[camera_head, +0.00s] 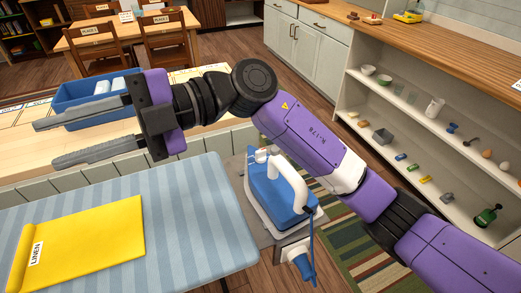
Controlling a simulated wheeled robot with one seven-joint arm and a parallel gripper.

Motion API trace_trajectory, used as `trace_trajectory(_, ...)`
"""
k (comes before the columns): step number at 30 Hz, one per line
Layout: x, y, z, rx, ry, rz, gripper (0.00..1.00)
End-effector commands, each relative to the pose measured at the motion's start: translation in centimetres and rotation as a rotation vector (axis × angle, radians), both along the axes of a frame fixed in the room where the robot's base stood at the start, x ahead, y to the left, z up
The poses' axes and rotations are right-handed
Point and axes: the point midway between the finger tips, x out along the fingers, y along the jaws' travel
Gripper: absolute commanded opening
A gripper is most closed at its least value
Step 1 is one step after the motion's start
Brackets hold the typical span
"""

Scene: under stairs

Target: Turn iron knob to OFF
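A blue and white iron (268,190) rests on a grey stand at the right end of the ironing board, with its white handle facing up and right. A blue cord hangs from it towards a blue piece on a white plate (297,262), perhaps a plug. I cannot make out the iron's knob or its setting at this size. My gripper (47,145) is open and empty at the upper left, its two grey fingers pointing left, above the board's far edge and apart from the iron. My purple arm passes over the area behind the iron.
The striped ironing board (190,215) carries a folded yellow cloth (85,240) labelled LINEN. A blue bin (75,92) stands on the counter behind my gripper. Shelves with small items (440,130) line the right. A striped rug (370,258) covers the floor there.

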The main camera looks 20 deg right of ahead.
Motion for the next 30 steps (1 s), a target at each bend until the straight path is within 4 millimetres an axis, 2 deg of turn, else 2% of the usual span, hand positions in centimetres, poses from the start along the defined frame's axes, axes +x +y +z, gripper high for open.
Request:
trace_trajectory(1,1.1,-0.3,-1.9,-0.122,-0.001,-0.005,0.33)
trace_trajectory(5,4.1,-2.6,-6.8,-0.449,0.05,-0.05,0.33)
trace_trajectory(8,7.0,-6.4,-10.5,-0.721,0.122,-0.139,0.33)
trace_trajectory(11,10.2,-12.3,-13.6,-1.008,0.239,-0.296,0.33)
trace_trajectory(13,12.2,-17.7,-14.9,-1.208,0.351,-0.456,0.33)
trace_trajectory(15,13.4,-22.4,-15.6,-1.359,0.467,-0.618,0.33)
trace_trajectory(18,13.8,-26.9,-15.8,-1.484,0.61,-0.801,0.33)
trace_trajectory(22,13.7,-29.3,-15.9,-1.542,0.723,-0.931,0.33)
trace_trajectory(26,13.5,-29.9,-16.4,-1.556,0.758,-0.968,0.33)
trace_trajectory(30,13.5,-29.8,-17.9,-1.554,0.762,-0.967,0.33)
